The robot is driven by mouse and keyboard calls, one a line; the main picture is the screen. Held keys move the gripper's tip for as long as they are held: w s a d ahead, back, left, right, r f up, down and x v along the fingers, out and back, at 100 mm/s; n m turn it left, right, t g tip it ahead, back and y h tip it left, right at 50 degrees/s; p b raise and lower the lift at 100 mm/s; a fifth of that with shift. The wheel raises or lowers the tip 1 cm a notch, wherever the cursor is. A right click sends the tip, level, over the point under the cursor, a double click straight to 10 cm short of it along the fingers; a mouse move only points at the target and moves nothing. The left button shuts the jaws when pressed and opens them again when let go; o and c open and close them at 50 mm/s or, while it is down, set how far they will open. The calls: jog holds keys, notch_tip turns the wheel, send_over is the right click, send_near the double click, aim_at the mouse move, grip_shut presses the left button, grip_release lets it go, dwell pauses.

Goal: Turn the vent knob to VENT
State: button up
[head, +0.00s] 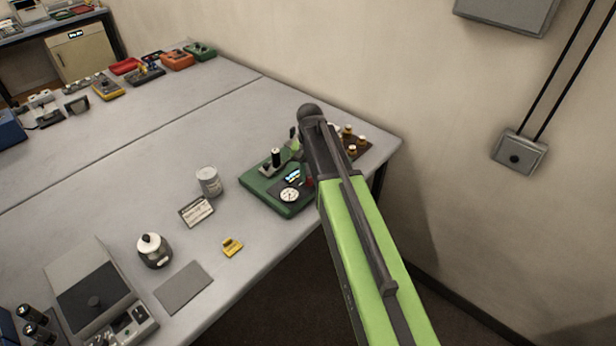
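A green-based device (256,192) stands near the table's right front edge. It carries a round white gauge (289,195), a small lit display (292,176) and an upright black-topped part (276,157). A small red part (309,182) shows beside my arm. I cannot make out which part is the vent knob, nor any VENT marking. My green arm reaches up from the bottom right and covers the device's right side. My gripper is hidden behind the arm's dark end, so its opening does not show.
A brown board with brass-coloured knobs (352,149) lies right of my arm, near the table corner. A grey can (209,181), a label card (196,211), a yellow item (232,247) and a white-topped jar (154,250) stand left. The wall is close behind.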

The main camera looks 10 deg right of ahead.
aim_at(310, 179)
jog(key=o, duration=0.4)
notch_tip(310, 179, up, 17)
jog(key=p, duration=1.7)
jog(key=shift+r, duration=0.2)
